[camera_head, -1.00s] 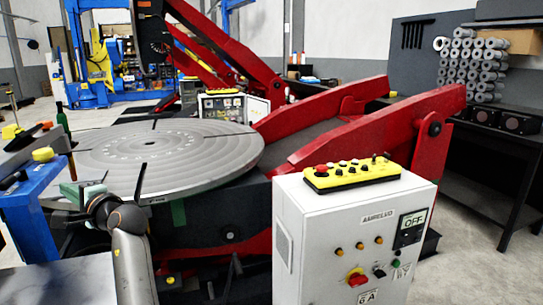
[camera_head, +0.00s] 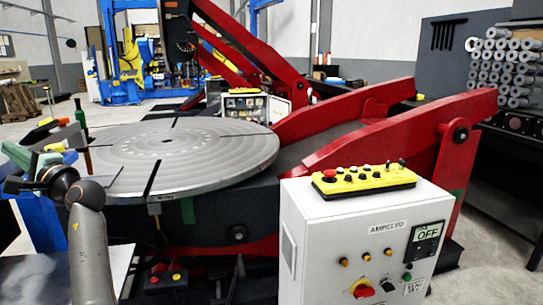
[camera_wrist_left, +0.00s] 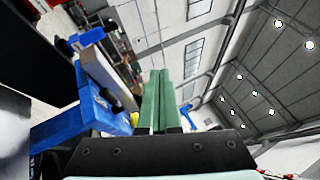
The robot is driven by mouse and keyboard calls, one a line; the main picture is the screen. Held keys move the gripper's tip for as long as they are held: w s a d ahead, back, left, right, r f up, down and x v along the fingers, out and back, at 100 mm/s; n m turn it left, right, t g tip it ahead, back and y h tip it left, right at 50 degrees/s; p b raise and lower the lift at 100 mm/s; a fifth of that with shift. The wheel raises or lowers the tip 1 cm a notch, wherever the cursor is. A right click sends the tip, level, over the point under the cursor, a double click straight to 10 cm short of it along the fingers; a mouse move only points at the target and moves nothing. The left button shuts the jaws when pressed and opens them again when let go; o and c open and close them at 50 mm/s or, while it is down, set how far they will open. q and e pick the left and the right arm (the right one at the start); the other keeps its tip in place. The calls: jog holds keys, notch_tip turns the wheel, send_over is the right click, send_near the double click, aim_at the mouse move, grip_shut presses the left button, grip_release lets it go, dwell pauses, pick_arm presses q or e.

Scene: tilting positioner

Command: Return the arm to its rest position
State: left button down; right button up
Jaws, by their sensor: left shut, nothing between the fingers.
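My left arm (camera_head: 92,250) rises from the bottom left of the head view, its wrist bent to the left. My left gripper (camera_head: 45,160) is beside the left edge of the round turntable, partly hidden by its own wrist and seen against cluttered things behind. In the left wrist view its green fingers (camera_wrist_left: 160,75) are together with nothing between them, and they point toward the hall's wall and ceiling. My right gripper is in neither view.
The grey slotted turntable (camera_head: 170,150) of the red positioner (camera_head: 400,130) lies right of my arm. A white control cabinet (camera_head: 365,240) with a yellow pendant (camera_head: 363,180) stands at front right. A blue stand (camera_wrist_left: 62,125) is close to the gripper.

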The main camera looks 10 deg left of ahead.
pick_arm(q)
jog(key=s+a+r+n+g+y, duration=0.25)
jog(key=s+a+r+g, duration=0.3)
jog(key=s+r, duration=0.55)
jog(key=w+d+f+m+t+h, duration=0.3)
jog(key=w+d+f+m+t, duration=0.15)
jog(key=w+f+t, duration=0.5)
jog(key=w+d+f+m+t+h, duration=0.4)
jog(key=w+f+m+t, duration=0.2)
jog(key=w+f+t, duration=0.3)
jog(key=s+d+f+h, duration=0.1)
jog(key=d+f+h, duration=0.35)
jog(key=f, duration=0.55)
jog(key=d+f+m+h, duration=0.1)
jog(key=d+f+h, duration=0.2)
jog(key=d+f, duration=0.45)
jog(key=s+d+f+h, duration=0.1)
jog(key=d+f+h, duration=0.25)
jog(key=f, duration=0.85)
jog(key=s+d+f+n+g+h, duration=0.55)
jog(key=s+d+f+h, duration=0.25)
jog(key=s+d+f, duration=1.1)
jog(key=s+d+r+n+p, duration=0.1)
jog(key=s+d+n+p, duration=0.1)
jog(key=d+n, duration=0.3)
jog(key=d, duration=0.4)
jog(key=shift+d+r+t+h, duration=0.15)
jog(key=shift+d+t+h, duration=0.2)
jog(key=shift+d, duration=0.05)
jog(key=shift+s, duration=0.1)
